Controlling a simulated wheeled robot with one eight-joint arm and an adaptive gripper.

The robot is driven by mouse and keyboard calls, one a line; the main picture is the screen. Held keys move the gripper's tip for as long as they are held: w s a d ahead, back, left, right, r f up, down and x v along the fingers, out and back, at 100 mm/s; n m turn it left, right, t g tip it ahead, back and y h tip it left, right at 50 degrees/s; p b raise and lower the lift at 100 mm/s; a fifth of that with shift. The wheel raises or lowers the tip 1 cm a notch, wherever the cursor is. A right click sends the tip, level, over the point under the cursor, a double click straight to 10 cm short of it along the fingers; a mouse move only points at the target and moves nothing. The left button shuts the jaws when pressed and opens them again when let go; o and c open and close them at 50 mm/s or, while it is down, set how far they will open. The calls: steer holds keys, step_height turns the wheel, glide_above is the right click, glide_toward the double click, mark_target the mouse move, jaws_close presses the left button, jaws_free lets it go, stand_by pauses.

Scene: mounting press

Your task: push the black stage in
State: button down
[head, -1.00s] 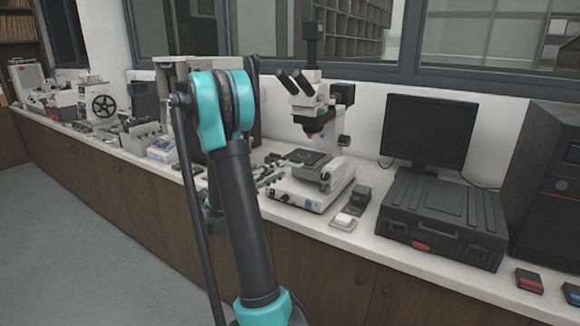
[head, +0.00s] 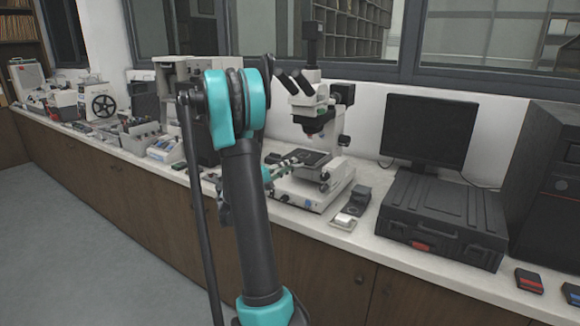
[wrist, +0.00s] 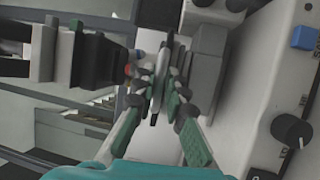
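The black stage (head: 312,156) is a flat dark plate on the white microscope (head: 330,130), below its objectives. My gripper (head: 294,161) reaches from behind my arm to the stage's left front side, with its green fingers pointing right. The microscope's white base (wrist: 262,75) is at the right of that view.
The objectives and microscope head hang above the stage. A small dark and white block (head: 345,221) lies in front of the base. A black case (head: 440,220) and monitor (head: 428,130) stand to the right. Other instruments line the bench at left.

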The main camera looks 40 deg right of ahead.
steer(key=shift+r, duration=0.1)
stand_by(0.3)
steer(key=d, duration=0.1)
steer(key=w+d, duration=0.1)
steer(key=d, duration=0.2)
steer(key=shift+w, duration=0.35)
steer(key=c, duration=1.6)
jaws_free()
steer(key=shift+a, duration=0.1)
steer(key=a+f, duration=0.2)
steer(key=a, duration=1)
steer(key=shift+s+f, duration=0.1)
